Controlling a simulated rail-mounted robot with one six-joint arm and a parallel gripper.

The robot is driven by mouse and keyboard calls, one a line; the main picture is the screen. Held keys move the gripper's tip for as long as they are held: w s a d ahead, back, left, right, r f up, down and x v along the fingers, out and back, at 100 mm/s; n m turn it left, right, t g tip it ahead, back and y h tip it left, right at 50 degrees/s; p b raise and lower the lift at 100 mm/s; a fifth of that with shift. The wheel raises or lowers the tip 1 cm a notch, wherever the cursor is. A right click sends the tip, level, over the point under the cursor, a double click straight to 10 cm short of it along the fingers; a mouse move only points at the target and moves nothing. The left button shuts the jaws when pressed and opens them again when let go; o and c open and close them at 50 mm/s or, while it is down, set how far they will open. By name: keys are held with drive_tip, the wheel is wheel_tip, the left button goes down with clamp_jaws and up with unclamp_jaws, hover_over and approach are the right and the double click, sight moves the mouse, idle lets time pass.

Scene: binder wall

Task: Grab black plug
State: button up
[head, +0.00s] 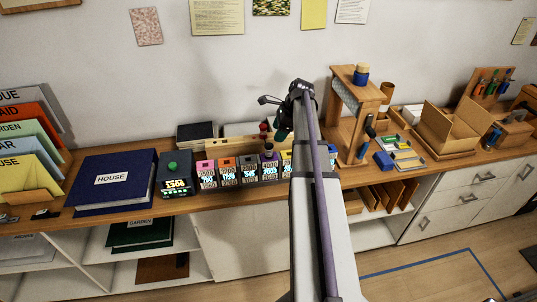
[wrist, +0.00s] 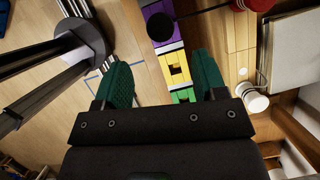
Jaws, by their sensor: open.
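The black plug (wrist: 163,27) shows in the wrist view as a round dark knob on top of the purple box, ahead of my fingers. In the head view it is a small dark knob (head: 268,149) standing on the purple box (head: 270,168) in the row on the counter. My gripper (wrist: 161,75) is open, with two green fingers spread apart and nothing between them. It hangs over the row, above the yellow box (wrist: 177,68). In the head view my gripper (head: 281,124) is partly hidden by my arm.
A black box with a green knob (head: 173,167) and several coloured boxes make up the row. A red knob (head: 263,127) stands behind it. A blue HOUSE binder (head: 112,180) lies left. A wooden stand (head: 357,110) rises right of my arm.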

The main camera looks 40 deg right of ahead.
sight(271, 146)
drive_tip(key=shift+m, duration=0.3)
drive_tip(key=b+x, duration=0.2)
drive_tip(key=x, duration=0.1)
drive_tip(key=b+x, duration=0.3)
drive_tip(key=shift+s+f+b, duration=0.1)
drive_tip(key=shift+s+b, duration=0.1)
drive_tip(key=shift+b, duration=0.15)
drive_tip(key=b+x, duration=0.4)
drive_tip(key=shift+w+d+f, duration=0.1)
drive_tip(key=shift+d+f, duration=0.1)
drive_tip(key=shift+f, duration=0.2)
drive_tip(key=shift+w+a+f+b, duration=0.1)
drive_tip(key=shift+a+f+b, duration=0.1)
drive_tip(key=shift+b, duration=0.2)
drive_tip(key=shift+r, duration=0.25)
drive_tip(key=shift+d, duration=0.1)
drive_tip(key=c, duration=1.1)
drive_tip(key=shift+o, duration=0.2)
wheel_tip(271, 146, up, 10)
drive_tip(key=p, duration=1)
drive_tip(key=shift+r+p, duration=0.15)
drive_tip(key=shift+p, duration=0.2)
